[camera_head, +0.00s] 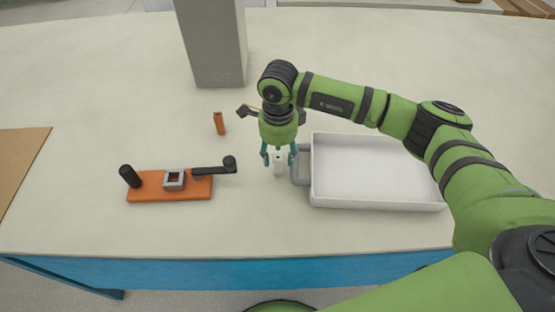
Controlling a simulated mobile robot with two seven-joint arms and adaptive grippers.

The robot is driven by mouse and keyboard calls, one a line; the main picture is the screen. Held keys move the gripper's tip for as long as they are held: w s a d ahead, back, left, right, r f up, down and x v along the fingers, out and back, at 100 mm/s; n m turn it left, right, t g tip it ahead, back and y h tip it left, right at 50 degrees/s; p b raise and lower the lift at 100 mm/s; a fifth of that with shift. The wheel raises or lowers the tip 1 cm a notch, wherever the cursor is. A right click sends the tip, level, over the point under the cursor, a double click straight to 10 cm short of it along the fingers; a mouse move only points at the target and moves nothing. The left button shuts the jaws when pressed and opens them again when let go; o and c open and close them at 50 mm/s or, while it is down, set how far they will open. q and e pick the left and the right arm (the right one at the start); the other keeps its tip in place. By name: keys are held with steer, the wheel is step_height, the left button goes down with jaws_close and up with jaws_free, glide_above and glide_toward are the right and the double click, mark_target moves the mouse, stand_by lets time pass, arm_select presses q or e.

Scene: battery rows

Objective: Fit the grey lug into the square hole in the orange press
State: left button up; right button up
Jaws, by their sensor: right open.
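The orange press (150,190) lies on the table at the left, with a grey square-holed block (174,179) on its base. A black post stands at its left end and a black lever with a knob reaches out at its right. My right gripper (279,158) points down to the right of the press, fingers apart. A small pale grey upright piece, apparently the grey lug (279,165), shows between the fingers; I cannot tell whether either finger touches it. My left gripper is not in view.
A white tray (378,205) with a grey handle stands just right of my right gripper. A small orange block (219,123) lies behind the press, and a grey pillar (215,45) rises further back. A brown board (20,155) lies at the left. The table between press and gripper is clear.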

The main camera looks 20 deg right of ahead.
mark_target(278, 166)
step_height(278, 166, down, 3)
steer(key=shift+w+r, duration=0.15)
jaws_close()
